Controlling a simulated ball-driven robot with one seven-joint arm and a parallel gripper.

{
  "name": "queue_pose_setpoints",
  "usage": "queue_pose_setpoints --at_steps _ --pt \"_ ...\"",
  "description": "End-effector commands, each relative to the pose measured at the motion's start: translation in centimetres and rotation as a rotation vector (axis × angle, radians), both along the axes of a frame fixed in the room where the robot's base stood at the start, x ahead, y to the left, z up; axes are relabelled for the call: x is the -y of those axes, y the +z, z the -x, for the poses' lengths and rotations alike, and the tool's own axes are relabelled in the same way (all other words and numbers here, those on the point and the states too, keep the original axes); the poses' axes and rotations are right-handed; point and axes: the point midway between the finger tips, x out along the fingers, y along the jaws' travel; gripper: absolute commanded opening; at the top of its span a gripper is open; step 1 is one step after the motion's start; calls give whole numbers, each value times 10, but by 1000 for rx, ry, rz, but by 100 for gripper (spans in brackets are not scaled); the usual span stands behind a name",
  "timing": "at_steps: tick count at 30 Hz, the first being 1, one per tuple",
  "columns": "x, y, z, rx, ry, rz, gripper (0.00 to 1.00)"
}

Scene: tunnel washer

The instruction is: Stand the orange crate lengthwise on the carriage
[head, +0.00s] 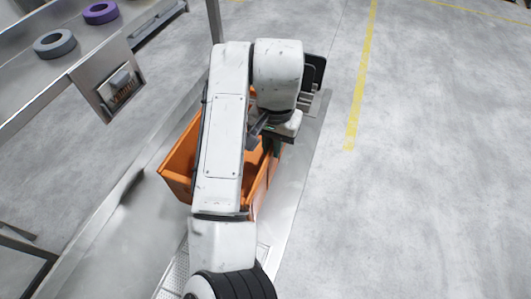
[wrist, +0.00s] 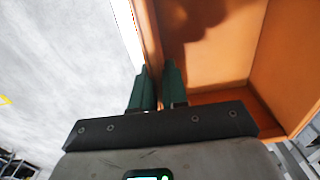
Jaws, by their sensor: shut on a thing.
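The orange crate (head: 178,168) is open-topped and stands below my arm in the head view, on or just over a long grey metal bed (head: 293,205). My arm hides its middle. My gripper (head: 272,143) is at the crate's right-hand wall. In the wrist view my gripper's two dark green fingers (wrist: 157,75) straddle the wall of the crate (wrist: 222,75), one outside and one inside, and are shut on it. The inside of the crate looks empty where it shows. I cannot tell which part of the metalwork is the carriage, nor whether the crate is lifted.
A raised metal shelf with a grey ring (head: 54,44) and a purple ring (head: 100,13) runs along the upper left. A small framed panel (head: 118,88) hangs from its edge. A thin post (head: 214,20) stands behind my arm. The floor (head: 430,180) on the right is clear, with yellow lines.

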Motion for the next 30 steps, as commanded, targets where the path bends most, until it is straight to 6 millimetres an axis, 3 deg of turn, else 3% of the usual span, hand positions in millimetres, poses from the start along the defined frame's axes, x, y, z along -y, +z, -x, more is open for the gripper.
queue_pose_setpoints --at_steps 9,14,22,30 --pt "-12 -38 -31 0 0 -2 0" --pt "-14 -44 -36 0 0 -2 0" --pt "-14 -73 -37 -1 1 -1 0" --pt "-14 -76 -37 2 1 -2 0"
